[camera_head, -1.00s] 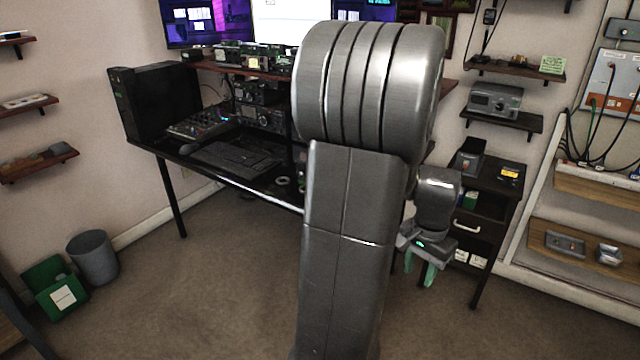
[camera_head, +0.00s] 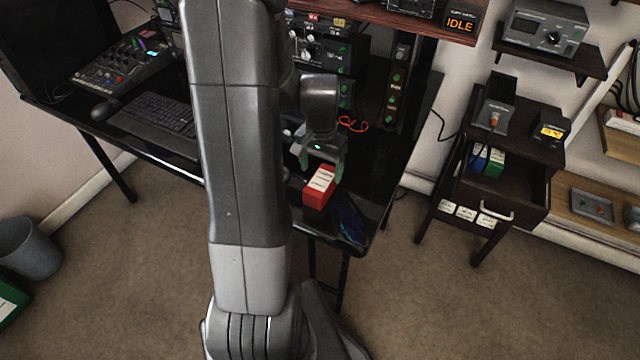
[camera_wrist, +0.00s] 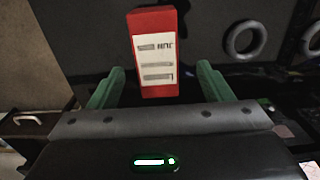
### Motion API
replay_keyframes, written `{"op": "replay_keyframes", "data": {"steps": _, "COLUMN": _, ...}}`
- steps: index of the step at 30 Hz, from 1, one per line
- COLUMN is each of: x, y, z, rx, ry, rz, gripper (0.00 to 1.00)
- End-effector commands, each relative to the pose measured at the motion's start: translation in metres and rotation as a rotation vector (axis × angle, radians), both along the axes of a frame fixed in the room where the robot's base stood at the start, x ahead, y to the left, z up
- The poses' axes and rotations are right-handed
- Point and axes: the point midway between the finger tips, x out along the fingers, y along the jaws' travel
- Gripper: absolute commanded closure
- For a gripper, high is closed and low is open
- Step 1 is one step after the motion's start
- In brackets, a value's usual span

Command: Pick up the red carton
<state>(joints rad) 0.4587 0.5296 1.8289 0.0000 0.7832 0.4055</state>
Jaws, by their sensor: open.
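The red carton (camera_head: 317,190) with a white label stands near the front right corner of the black desk (camera_head: 378,190). My gripper (camera_head: 318,166) is just behind and above it in the head view, with green fingers apart. In the wrist view the carton (camera_wrist: 156,60) is ahead, its labelled face towards the camera. The gripper's two green fingers (camera_wrist: 158,85) lie to its left and right, with a gap on each side. The carton's lower end is near the fingertip level, and I cannot tell if it is between the fingers in depth.
A keyboard (camera_head: 155,118) and a mixer panel (camera_head: 122,60) lie on the desk to the left. Radio units (camera_head: 325,45) stand behind the gripper. A dark drawer cabinet (camera_head: 500,165) stands to the right. Grey rings (camera_wrist: 242,38) show right of the carton in the wrist view.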

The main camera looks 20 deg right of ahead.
Motion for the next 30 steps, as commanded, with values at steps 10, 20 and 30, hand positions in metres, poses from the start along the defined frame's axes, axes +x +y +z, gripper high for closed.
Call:
{"op": "replay_keyframes", "data": {"steps": 10, "x": -0.004, "y": 0.0, "z": -0.033, "rx": 0.002, "ry": 0.004, "rz": 0.0, "gripper": 0.27}}
{"op": "replay_keyframes", "data": {"steps": 20, "x": -0.003, "y": 0.0, "z": -0.057, "rx": 0.0, "ry": 0.0, "rz": 0.0, "gripper": 0.27}}
{"op": "replay_keyframes", "data": {"steps": 30, "x": -0.003, "y": 0.0, "z": -0.057, "rx": 0.0, "ry": 0.0, "rz": 0.0, "gripper": 0.63}}
